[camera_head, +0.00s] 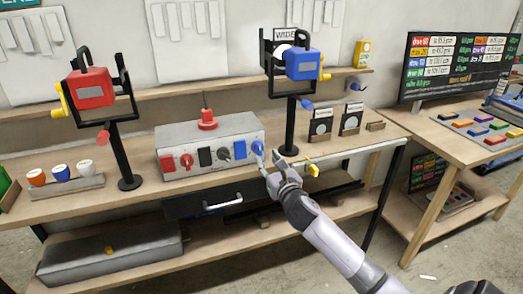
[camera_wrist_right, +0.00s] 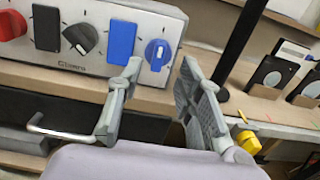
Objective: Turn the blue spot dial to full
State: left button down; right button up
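The blue dial (camera_head: 257,148) is the rightmost control on the front of a grey control box (camera_head: 190,134) on the bench. In the right wrist view the blue dial (camera_wrist_right: 157,54) shows a raised grip and pale marks around it; its exact setting is hard to read. My right gripper (camera_head: 272,166) is in front of the dial, and in the wrist view its fingers (camera_wrist_right: 161,72) are open. The fingertips are just below and either side of the dial, with nothing between them. Touch is not clear. The blue spot lamp (camera_head: 303,64) stands on a black post behind. My left gripper is not in view.
Beside the dial is a blue switch (camera_wrist_right: 121,42), then a grey dial (camera_wrist_right: 80,38), black switch (camera_wrist_right: 46,28) and red controls. A drawer handle (camera_head: 223,202) sits below. The lamp's black post (camera_head: 290,125) and card stands (camera_head: 320,125) are to the right.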

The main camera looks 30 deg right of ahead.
aim_at(260, 149)
jog(key=shift+x, duration=3.15)
jog(key=shift+c, duration=0.3)
grip_shut()
